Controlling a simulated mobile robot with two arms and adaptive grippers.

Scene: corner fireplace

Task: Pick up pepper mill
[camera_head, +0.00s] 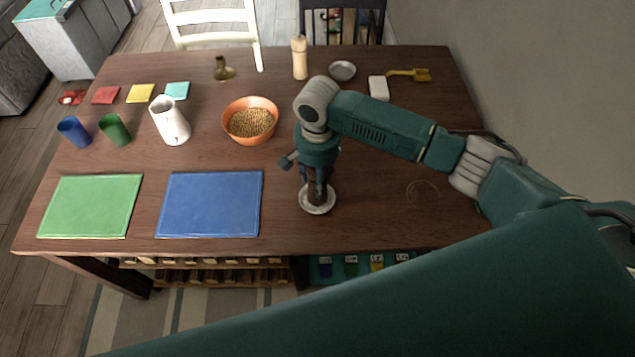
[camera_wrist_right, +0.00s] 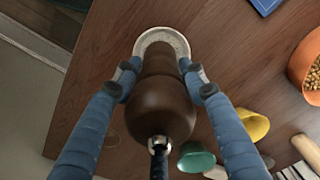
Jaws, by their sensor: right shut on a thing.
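The pepper mill is dark brown with a silver knob and fills the middle of the right wrist view (camera_wrist_right: 160,105). In the head view only its dark lower part (camera_head: 317,196) shows, below my gripper. Its base is at a round white dish (camera_head: 318,209), also seen in the right wrist view (camera_wrist_right: 163,37); I cannot tell whether they touch. My right gripper (camera_head: 317,186) points down with its blue fingers closed on both sides of the mill's body. The mill looks upright. My left gripper is not in view.
A light wooden mill (camera_head: 299,58) stands at the table's back edge. An orange bowl of grain (camera_head: 250,104) and a white pitcher (camera_head: 170,122) are left of my arm. A blue mat (camera_head: 211,203) and a green mat (camera_head: 91,205) lie at front left.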

